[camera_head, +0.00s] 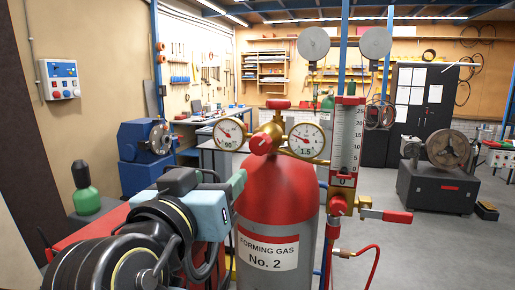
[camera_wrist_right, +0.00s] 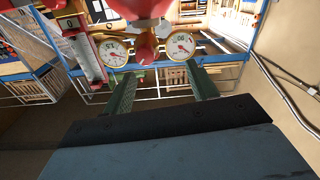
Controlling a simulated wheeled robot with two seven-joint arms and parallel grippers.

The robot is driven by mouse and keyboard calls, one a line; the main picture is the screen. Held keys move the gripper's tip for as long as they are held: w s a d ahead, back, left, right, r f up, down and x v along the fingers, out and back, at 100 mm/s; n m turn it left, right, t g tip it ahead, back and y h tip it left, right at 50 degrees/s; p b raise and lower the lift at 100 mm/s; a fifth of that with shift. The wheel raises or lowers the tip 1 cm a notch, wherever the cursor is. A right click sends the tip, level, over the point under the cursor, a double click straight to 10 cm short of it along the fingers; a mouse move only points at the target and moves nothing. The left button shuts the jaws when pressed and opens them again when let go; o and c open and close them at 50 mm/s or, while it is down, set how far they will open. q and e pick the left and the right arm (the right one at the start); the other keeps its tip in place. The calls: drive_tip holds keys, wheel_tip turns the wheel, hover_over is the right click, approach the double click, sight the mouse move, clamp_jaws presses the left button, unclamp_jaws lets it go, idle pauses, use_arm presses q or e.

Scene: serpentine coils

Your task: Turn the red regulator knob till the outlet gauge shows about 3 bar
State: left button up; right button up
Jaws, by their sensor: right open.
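The red regulator knob (camera_head: 260,144) sits at the front of the brass regulator (camera_head: 273,130) on top of a red gas cylinder (camera_head: 275,190) labelled "FORMING GAS No. 2". Two round gauges flank it. The right gauge (camera_head: 306,140) is marked 1.5 and the left gauge (camera_head: 230,133) is marked 90; the pictures do not label either as outlet. My right gripper (camera_head: 237,187) is below and left of the knob, apart from it. In the right wrist view, its two fingers (camera_wrist_right: 162,90) are spread and empty, with the knob (camera_wrist_right: 147,46) beyond them. My left gripper is not in view.
A flow tube (camera_head: 346,140) with a red-handled valve (camera_head: 385,215) and red hose stands right of the cylinder. Two grey discs (camera_head: 313,44) hang above. A green bottle (camera_head: 84,190) and a blue machine (camera_head: 145,150) are at left.

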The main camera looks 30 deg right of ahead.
sight(258, 147)
drive_tip(key=w+d+p, duration=0.1)
drive_tip(key=w+d, duration=0.1)
drive_tip(key=d, duration=0.1)
drive_tip(key=w+d+r+m+p, duration=0.1)
drive_tip(key=d, duration=0.3)
drive_tip(key=w+d+r+m+p, duration=0.1)
drive_tip(key=w+d+p, duration=0.1)
drive_tip(key=d, duration=0.2)
drive_tip(key=shift+w+g, duration=0.3)
drive_tip(key=shift+w, duration=0.05)
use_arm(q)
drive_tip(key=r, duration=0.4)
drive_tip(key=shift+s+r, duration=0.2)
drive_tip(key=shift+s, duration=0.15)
